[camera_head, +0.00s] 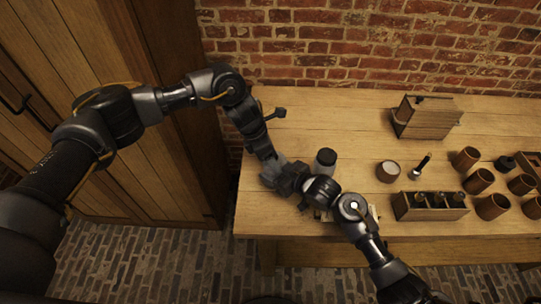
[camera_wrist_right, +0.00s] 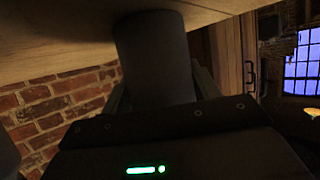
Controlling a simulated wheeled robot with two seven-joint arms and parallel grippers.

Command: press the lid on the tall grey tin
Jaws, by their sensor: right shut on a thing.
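The tall grey tin shows in the right wrist view (camera_wrist_right: 158,60) as a dark grey cylinder between my right fingers. Its far end is at or close to the wooden table top. In the head view my right gripper (camera_head: 282,180) is at the table's left front part, shut on the tin; only a small grey patch, probably the tin, shows there. My left gripper (camera_head: 265,153) reaches down from above to the same spot. Its fingers and anything in them are hidden or too dark, so I cannot tell its opening. I cannot make out the lid.
A pale-topped cup (camera_head: 388,171), a wooden rack (camera_head: 430,214), a wooden box (camera_head: 426,122) and several brown cups (camera_head: 479,181) stand to the right. The table's back middle (camera_head: 335,115) is clear.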

